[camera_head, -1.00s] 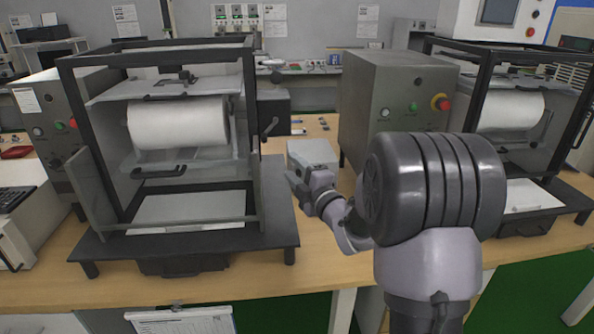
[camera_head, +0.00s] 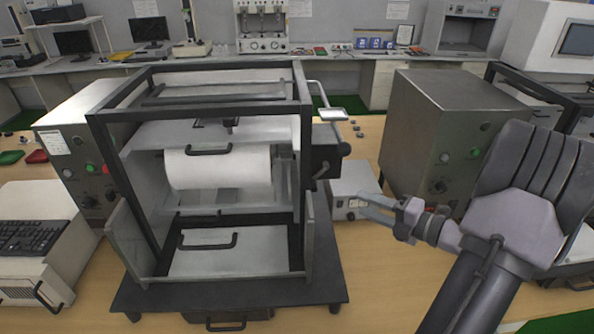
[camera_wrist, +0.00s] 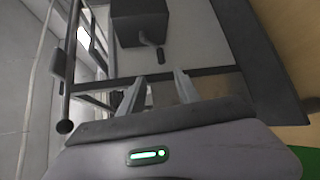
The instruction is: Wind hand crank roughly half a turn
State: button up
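The framed test machine (camera_head: 100,130) with a white roll (camera_head: 220,172) inside stands on the table, left of centre. On its right side is a black box (camera_head: 323,157) with a short dark crank arm and a round knob (camera_head: 344,149). The wrist view shows the black box (camera_wrist: 140,22) at the top, with a small dark handle (camera_wrist: 159,52) below it. My gripper (camera_head: 364,205) is open and empty, right of and below the crank in the head view and apart from it. In the wrist view its two fingers (camera_wrist: 158,80) are spread with nothing between them.
A small white box (camera_head: 352,200) sits behind my fingers. A grey control cabinet (camera_head: 440,130) stands to the right. The table front (camera_head: 390,290) is clear.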

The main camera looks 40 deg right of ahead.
jog(key=b+x, duration=0.2)
jog(key=x, duration=1.3)
jog(key=shift+b, duration=0.35)
jog(key=shift+f, duration=0.15)
grip_shut()
jog(key=shift+w+a+m+t+b, duration=0.1)
jog(key=shift+a+m+t+b, duration=0.1)
jog(key=shift+m+t+b, duration=0.45)
